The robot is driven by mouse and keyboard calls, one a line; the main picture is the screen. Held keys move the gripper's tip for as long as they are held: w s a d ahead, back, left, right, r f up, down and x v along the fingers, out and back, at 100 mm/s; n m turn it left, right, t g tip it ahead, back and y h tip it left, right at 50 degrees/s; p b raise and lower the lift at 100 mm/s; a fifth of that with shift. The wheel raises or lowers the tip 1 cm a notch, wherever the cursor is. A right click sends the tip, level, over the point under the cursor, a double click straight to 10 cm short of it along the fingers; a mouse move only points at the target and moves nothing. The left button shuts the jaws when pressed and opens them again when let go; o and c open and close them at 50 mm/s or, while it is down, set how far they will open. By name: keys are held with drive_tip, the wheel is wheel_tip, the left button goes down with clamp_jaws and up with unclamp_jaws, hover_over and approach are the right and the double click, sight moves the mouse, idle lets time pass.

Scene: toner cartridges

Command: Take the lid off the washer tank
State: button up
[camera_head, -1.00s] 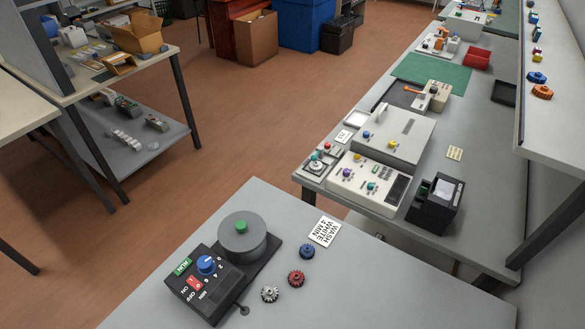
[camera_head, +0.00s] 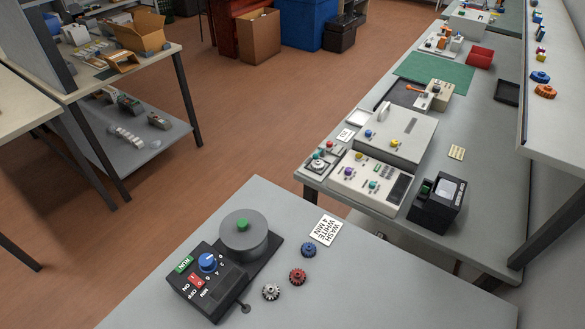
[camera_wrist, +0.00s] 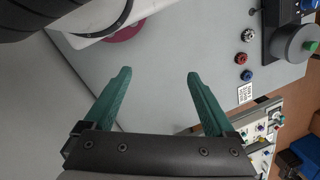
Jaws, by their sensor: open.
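My gripper (camera_wrist: 158,75) shows only in the wrist view. Its two green fingers are wide apart with nothing between them, well to the left of the tank.
A control box with a blue dial (camera_head: 208,262) and a red switch (camera_head: 196,281) adjoins the tank. Blue (camera_head: 308,250), red (camera_head: 298,277) and silver (camera_head: 271,292) gears and a printed card (camera_head: 321,231) lie beside it. The right of the near table (camera_head: 410,290) is clear.

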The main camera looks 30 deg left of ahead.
drive_tip(key=shift+c, duration=1.3)
drive_tip(key=w+a+r+n, duration=0.3)
drive_tip(key=w+a+n, duration=0.1)
drive_tip(key=w, duration=0.3)
drive_tip(key=n+t+y, duration=0.1)
drive_tip(key=n, duration=1.4)
hover_over(242, 222)
drive_tip(key=s+d, duration=0.2)
drive_tip(key=d, duration=0.2)
drive_tip(key=shift+t, duration=0.3)
drive_tip(key=x, duration=1.6)
drive_tip(key=shift+d+f, duration=0.15)
drive_tip(key=shift+d, duration=0.05)
